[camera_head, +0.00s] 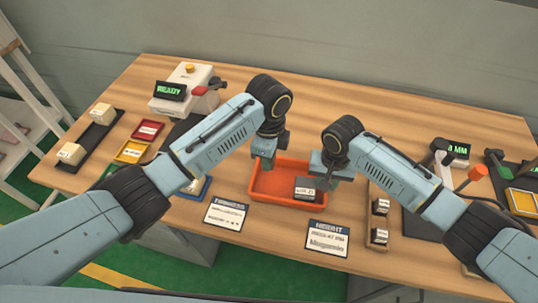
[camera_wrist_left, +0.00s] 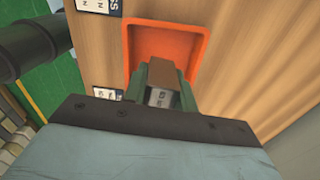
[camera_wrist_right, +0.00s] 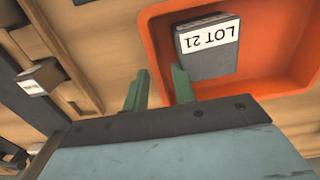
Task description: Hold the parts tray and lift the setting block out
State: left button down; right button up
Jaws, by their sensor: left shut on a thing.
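The orange parts tray (camera_head: 263,192) lies on the table between my arms. My left gripper (camera_head: 264,160) is over the tray's left back part. In the left wrist view its fingers (camera_wrist_left: 161,88) are shut on a small brown and grey block (camera_wrist_left: 163,74), which looks like the setting block. In the head view the gripper mostly hides it. My right gripper (camera_head: 330,172) is at the tray's right side. In the right wrist view its fingers (camera_wrist_right: 158,90) stand apart on either side of the tray wall. A dark block labelled LOT 21 (camera_wrist_right: 209,48) lies in the tray.
Two printed cards (camera_head: 226,213) (camera_head: 328,239) lie before the tray. Small dark-faced blocks (camera_head: 380,207) stand to its right. A device reading READY (camera_head: 170,92) and small coloured trays (camera_head: 131,151) are at the left. The table behind the tray is clear.

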jog(key=shift+r, duration=0.15)
notch_tip(320, 180, up, 13)
jog(key=s+a+f+g+y, duration=0.1)
jog(key=s+a+f, duration=0.2)
jog(key=s+a+f+n+g+y, duration=0.1)
jog(key=s+a+f, duration=0.2)
jog(key=a, duration=0.1)
jog(key=s+a+f+g+y, duration=0.1)
jog(key=s+a+f, duration=0.2)
jog(key=a, duration=0.1)
jog(key=shift+s+a+f+g+y, duration=0.1)
jog(key=shift+s+f+g+y, duration=0.2)
jog(key=shift+f+y, duration=0.1)
jog(key=s+a+f+g+y, duration=0.3)
jog(key=s+a+f+y, duration=0.1)
jog(key=s+a, duration=0.8)
jog(key=shift+s+f, duration=0.25)
jog(key=shift+f, duration=0.35)
